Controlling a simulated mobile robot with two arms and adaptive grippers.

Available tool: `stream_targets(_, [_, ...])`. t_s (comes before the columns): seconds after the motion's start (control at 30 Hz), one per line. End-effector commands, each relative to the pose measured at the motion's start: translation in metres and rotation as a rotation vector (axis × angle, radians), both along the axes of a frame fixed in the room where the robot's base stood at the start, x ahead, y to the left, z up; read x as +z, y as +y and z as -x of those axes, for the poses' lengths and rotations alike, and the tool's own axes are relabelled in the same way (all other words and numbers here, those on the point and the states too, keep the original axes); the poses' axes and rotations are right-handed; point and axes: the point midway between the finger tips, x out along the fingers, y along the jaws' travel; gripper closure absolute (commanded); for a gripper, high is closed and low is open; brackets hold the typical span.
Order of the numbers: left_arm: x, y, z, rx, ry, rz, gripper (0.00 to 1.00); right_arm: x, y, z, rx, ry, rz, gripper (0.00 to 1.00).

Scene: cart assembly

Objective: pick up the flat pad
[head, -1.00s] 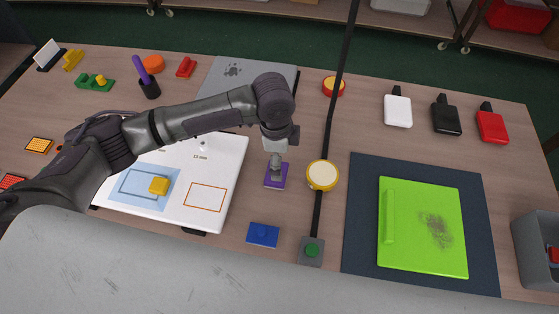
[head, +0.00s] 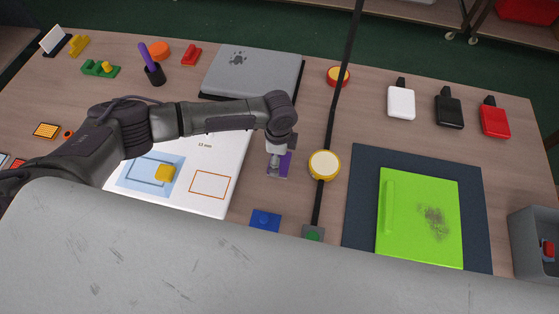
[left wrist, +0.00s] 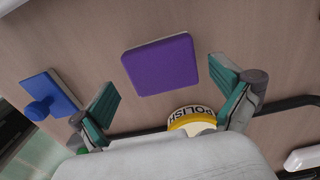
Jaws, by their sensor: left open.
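The flat pad is a purple rounded square (left wrist: 160,65) lying on the wooden table. In the head view the purple pad (head: 286,164) shows partly, with my left gripper (head: 274,165) covering its left part. In the left wrist view the two green-lined fingers of my left gripper (left wrist: 165,90) are wide apart with nothing between them. The pad's top face is in plain view ahead of the fingers, apart from them. My right gripper is in neither view.
A yellow polish tin (head: 324,165) stands close to the right of the pad, beside a black pole (head: 333,125). A blue knobbed pad (head: 265,220) lies in front. A white board (head: 225,172) is left, and a green panel (head: 408,235) on a dark mat (head: 363,210) is right.

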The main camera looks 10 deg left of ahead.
Motion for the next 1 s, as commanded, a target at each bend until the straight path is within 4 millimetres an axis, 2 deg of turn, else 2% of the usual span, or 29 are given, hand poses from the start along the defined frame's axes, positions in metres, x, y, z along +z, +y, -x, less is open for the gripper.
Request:
stream_targets(0.03, [-0.004, -0.002, -0.001, 0.001, 0.001, -0.001, 0.00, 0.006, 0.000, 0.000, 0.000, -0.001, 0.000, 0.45])
stream_targets(0.2, [-0.025, -0.002, -0.001, 0.002, 0.000, -0.001, 0.00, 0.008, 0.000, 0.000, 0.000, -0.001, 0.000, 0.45])
stream_targets(0.47, [-0.030, -0.002, -0.001, 0.001, -0.001, 0.000, 0.00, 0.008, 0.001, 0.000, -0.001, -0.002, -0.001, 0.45])
stream_targets(0.57, [-0.030, -0.002, -0.001, 0.001, -0.001, 0.000, 0.13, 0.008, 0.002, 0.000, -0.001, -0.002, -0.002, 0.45])
stream_targets(0.8, [-0.029, -0.002, -0.001, 0.001, -0.001, 0.000, 0.53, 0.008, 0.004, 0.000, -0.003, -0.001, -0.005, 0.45])
stream_targets(1.0, [-0.029, -0.002, -0.001, 0.001, -0.001, 0.000, 0.53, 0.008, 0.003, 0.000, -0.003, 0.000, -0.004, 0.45])
